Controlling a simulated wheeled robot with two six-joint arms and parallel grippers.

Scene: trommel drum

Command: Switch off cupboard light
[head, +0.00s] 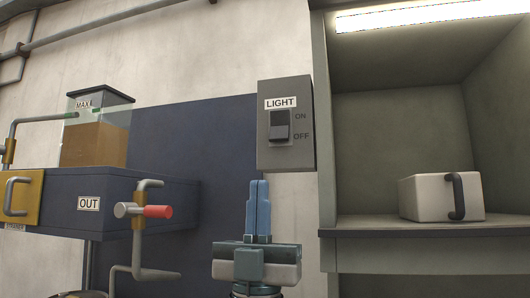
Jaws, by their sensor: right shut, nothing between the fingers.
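The light switch box (265,150) is grey, labelled LIGHT, and fixed on the wall left of the cupboard. Its dark rocker (280,125) has ON marked at its upper right and OFF at its lower right. The rocker's exact tilt is too small to tell. The cupboard light (425,14) is a strip under the cupboard's top, and it glows bright white. My right gripper (259,184) points up with its blue fingers shut and empty. In the picture its tips are just below the rocker, over the box's lower edge; I cannot tell whether they touch it. My left gripper is out of view.
The open cupboard (327,120) has a white box with a dark handle (445,197) on its shelf. At left are a tank of brown liquid (94,145), a dark blue unit (110,190) labelled OUT, and a red-handled valve (157,211). Pipes run along the wall.

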